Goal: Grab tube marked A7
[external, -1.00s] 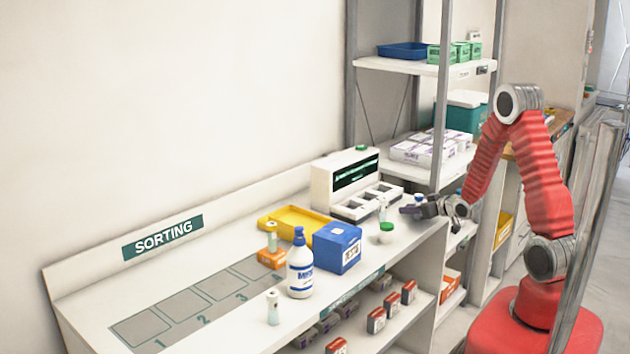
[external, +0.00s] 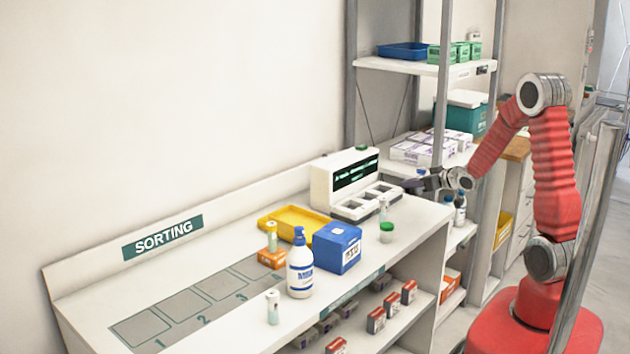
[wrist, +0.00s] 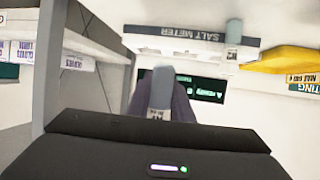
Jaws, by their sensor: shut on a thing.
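My gripper (external: 424,184) is raised above the right end of the white counter, near the shelf post. It is shut on a small tube with a grey-blue cap (wrist: 161,88), which sits between the dark fingers in the wrist view. Its label is too blurred to read surely. In the external view only a little of the tube (external: 421,171) shows above the fingers. Other similar tubes stand by the white meter (external: 383,205), at the orange block (external: 271,237) and on the front counter edge (external: 273,308). Their marks are unreadable.
The white meter (external: 335,180) stands at the counter's back right. A green-lidded cup (external: 386,232), blue box (external: 337,248), pump bottle (external: 300,268) and yellow tray (external: 292,215) stand nearby. The numbered sorting squares (external: 140,328) are bare. A shelf post (external: 442,95) rises beside my gripper.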

